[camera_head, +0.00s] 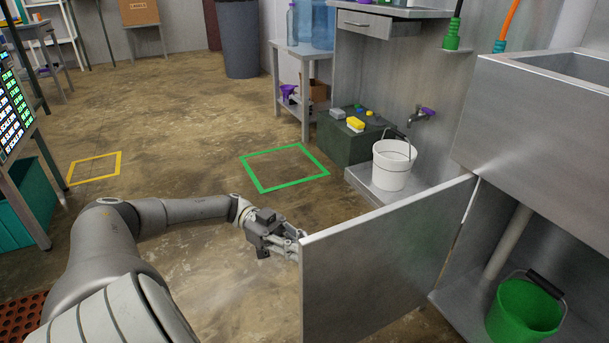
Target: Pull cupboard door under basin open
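The grey cupboard door (385,265) under the basin (530,140) stands swung well out from the cupboard, hinged at its far right edge. The cupboard interior (555,250) shows at the lower right. My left gripper (288,247) is at the door's free left edge. Its fingertips reach the edge and are partly hidden there, so I cannot tell whether they touch or grip the door. My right gripper is not in view.
A green bucket (522,312) and a pale pipe (508,242) are inside the cupboard. A white bucket (391,168) stands under a tap (420,114) behind the door. A dark green box (345,143) stands farther back. The floor left of the door is clear, with a green outlined square (285,188).

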